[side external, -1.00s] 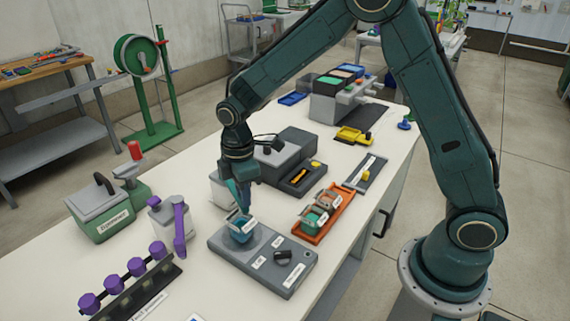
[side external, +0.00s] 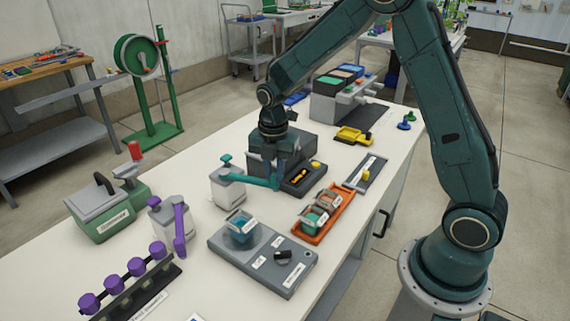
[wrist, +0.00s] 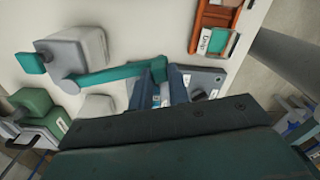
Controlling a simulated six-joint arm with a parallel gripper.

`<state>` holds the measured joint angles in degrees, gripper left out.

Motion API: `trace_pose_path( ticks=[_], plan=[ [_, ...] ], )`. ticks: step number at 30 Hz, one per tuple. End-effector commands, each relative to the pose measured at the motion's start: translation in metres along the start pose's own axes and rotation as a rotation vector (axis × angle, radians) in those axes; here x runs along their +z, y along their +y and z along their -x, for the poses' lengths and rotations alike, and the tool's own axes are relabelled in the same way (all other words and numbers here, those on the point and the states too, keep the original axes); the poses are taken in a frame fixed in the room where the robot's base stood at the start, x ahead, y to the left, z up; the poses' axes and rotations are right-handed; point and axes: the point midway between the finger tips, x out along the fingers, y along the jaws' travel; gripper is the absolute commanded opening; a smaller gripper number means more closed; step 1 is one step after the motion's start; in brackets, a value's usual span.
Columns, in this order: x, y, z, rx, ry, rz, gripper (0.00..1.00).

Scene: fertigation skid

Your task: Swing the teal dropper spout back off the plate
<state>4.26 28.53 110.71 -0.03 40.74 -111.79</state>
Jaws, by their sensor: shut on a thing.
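The teal dropper has a pale body (side external: 228,187) with a teal knob on top; the body also shows in the wrist view (wrist: 85,40). Its teal spout (side external: 252,180) points right, away from the grey plate (side external: 290,252), and also shows in the wrist view (wrist: 110,76). My gripper (side external: 276,181) is shut on the spout's free end, beside the dark grey machine. In the wrist view my fingers (wrist: 168,82) close around the spout tip. A blue-teal cup (side external: 241,229) with a white label sits on the plate's round pad, with nothing above it.
The dark grey machine (side external: 285,150) stands close behind my gripper. An orange tray (side external: 328,218) with cups lies to the right. A purple dropper (side external: 165,222) and a green box (side external: 100,214) stand to the left. The space above the plate is clear.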

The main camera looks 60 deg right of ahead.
Motion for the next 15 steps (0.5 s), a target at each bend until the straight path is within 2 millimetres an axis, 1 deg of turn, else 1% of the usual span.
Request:
trace_pose_path(
  ticks=[1, 6, 10, 15],
  plan=[
    [0.006, 0.0, 0.001, 0.0, 0.0, 0.028, 0.0],
    [0.02, 0.001, 0.001, 0.0, -0.001, 0.13, 0.0],
    [0.027, 0.002, 0.001, 0.0, -0.001, 0.182, 0.0],
    [0.032, 0.003, 0.001, -0.001, -0.001, 0.22, 0.0]
  ],
)
